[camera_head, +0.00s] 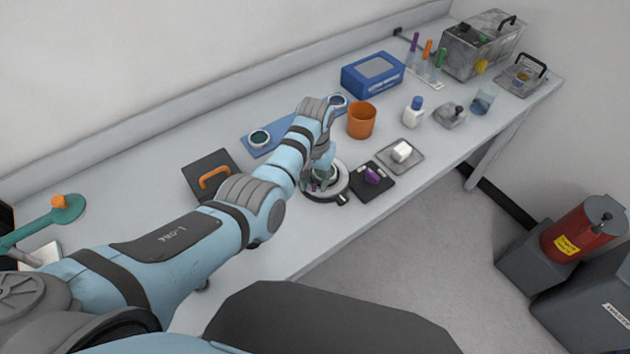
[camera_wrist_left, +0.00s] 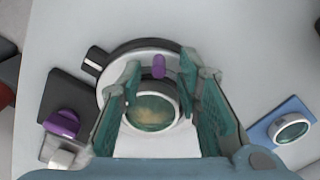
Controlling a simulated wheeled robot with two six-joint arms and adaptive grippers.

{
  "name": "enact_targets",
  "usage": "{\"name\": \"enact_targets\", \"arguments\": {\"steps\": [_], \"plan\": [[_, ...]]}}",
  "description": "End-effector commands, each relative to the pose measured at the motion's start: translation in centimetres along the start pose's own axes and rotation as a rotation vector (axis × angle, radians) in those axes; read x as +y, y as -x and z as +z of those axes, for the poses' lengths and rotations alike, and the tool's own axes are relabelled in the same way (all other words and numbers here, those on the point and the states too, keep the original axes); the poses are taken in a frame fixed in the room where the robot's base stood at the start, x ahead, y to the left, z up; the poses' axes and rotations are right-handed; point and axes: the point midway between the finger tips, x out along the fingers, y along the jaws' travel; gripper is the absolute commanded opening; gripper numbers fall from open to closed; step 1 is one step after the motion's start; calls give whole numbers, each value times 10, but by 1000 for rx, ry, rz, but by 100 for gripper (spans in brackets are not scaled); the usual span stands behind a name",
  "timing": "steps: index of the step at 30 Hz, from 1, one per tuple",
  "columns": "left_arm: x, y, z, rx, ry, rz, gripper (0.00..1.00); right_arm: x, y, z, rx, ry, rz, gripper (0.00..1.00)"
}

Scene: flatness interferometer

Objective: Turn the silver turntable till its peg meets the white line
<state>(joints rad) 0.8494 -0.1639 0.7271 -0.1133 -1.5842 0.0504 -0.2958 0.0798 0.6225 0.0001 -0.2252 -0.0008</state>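The silver turntable (camera_head: 343,180) is a round disc on a dark base near the bench's front edge. It also shows in the left wrist view (camera_wrist_left: 112,92), with a greenish round glass (camera_wrist_left: 152,112) in its middle. Its purple peg (camera_wrist_left: 158,66) stands upright near the rim at the top of that view. My right gripper is not in view.
A black pad with a purple knob (camera_head: 372,175) lies right of the turntable. An orange cup (camera_head: 361,120) and a blue tray (camera_head: 258,150) stand behind it. A black case with an orange handle (camera_head: 213,177) is to the left.

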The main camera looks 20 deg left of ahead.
Motion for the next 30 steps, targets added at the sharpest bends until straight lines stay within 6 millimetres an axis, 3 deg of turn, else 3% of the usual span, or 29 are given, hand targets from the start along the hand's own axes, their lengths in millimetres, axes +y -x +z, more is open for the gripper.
{"name": "enact_targets", "arguments": {"steps": [1, 6, 7, 30], "plan": [[1, -2, 0, 5, -1, 4, 28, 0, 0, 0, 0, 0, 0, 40], [1, -2, 0, 4, -1, 3, 1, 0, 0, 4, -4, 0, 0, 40], [1, -2, 0, 3, -1, 3, 0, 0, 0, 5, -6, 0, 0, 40], [5, -4, 4, -7, 55, 3, 0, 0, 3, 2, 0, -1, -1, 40]]}}
